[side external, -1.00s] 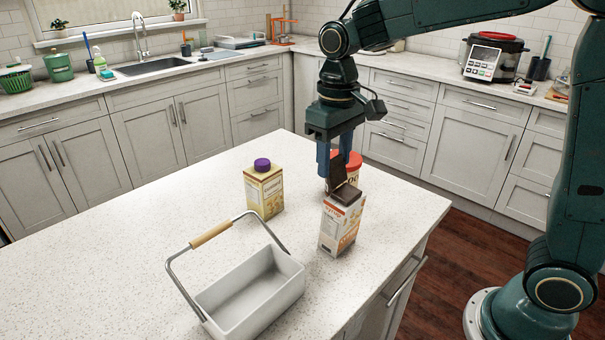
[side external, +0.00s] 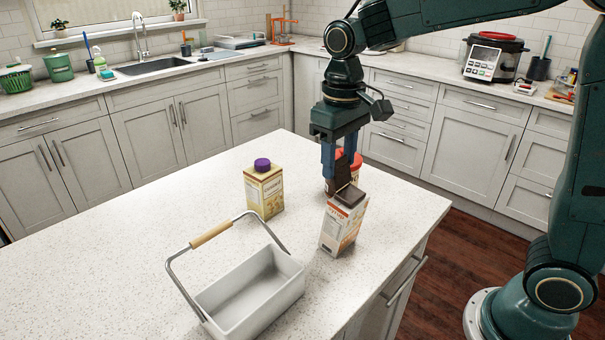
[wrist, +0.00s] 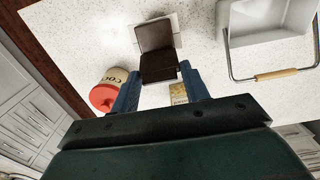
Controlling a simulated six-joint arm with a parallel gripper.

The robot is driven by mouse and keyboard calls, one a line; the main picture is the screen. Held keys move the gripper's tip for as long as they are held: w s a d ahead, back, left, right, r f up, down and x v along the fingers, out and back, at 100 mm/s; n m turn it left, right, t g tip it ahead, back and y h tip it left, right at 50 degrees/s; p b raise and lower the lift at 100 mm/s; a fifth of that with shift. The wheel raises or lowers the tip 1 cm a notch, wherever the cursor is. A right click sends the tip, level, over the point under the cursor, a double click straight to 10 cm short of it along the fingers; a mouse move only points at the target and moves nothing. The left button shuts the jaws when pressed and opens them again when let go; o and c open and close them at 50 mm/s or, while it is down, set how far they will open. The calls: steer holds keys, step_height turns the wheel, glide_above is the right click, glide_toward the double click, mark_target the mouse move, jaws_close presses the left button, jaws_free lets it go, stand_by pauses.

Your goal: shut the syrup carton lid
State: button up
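My gripper (side external: 338,185) points down just behind the carton top. Its blue fingers (wrist: 163,92) are apart, with nothing gripped between them. The right finger is close to the lid's edge; contact is unclear.
A red-lidded cocoa tub (wrist: 108,90) stands behind the carton, partly hidden by my gripper. A yellow carton with a purple cap (side external: 263,190) stands to the left. A grey basket (side external: 250,295) with a raised handle is front left. The counter's left is clear.

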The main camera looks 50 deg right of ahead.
steer(key=shift+s+r, duration=0.2)
steer(key=shift+s, duration=0.15)
steer(key=shift+s, duration=1.3)
stand_by(3.2)
steer(key=o, duration=0.4)
steer(key=shift+r, duration=0.2)
step_height(320, 180, up, 7)
steer(key=shift+f, duration=0.15)
stand_by(1.1)
